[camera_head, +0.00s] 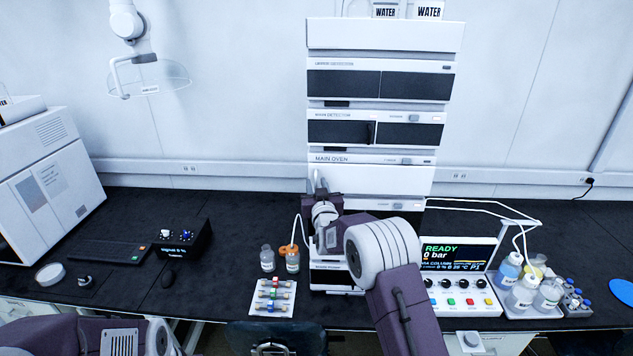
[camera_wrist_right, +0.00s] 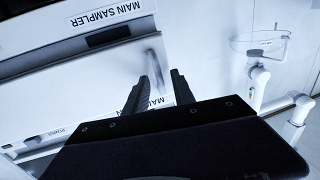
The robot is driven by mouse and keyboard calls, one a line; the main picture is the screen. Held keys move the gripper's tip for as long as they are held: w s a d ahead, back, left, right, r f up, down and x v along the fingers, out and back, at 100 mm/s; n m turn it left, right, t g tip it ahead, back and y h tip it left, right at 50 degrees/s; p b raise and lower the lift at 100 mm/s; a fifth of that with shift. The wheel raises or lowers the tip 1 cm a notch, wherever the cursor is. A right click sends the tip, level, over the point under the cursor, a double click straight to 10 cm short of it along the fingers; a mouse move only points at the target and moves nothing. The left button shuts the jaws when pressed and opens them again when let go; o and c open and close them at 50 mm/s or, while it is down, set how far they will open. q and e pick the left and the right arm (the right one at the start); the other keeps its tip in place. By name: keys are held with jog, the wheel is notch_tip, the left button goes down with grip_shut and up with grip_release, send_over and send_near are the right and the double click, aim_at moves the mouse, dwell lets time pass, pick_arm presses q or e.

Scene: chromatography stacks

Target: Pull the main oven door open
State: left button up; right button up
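The main oven (camera_head: 380,180) is a white panel with a "MAIN OVEN" label in the middle of the instrument stack. Its door looks shut. A pale upright handle (camera_head: 316,178) shows at the door's left side. My right gripper (camera_head: 321,190) is at that left side, close to the handle. In the right wrist view, the fingers of my right gripper (camera_wrist_right: 156,88) are apart, in front of the white door (camera_wrist_right: 105,85). A pale bar (camera_wrist_right: 160,58) shows between or just beyond the fingers; I cannot tell whether they touch it. My left gripper is outside the head view.
Dark-fronted detector units (camera_head: 345,84) are above the oven. Small bottles (camera_head: 267,258) and a vial tray (camera_head: 272,297) stand left of my right arm. A control panel (camera_head: 460,280) and a bottle tray stand right of it. A keyboard (camera_head: 107,251) lies at left.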

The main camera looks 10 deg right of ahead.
grip_shut()
dwell(1.4)
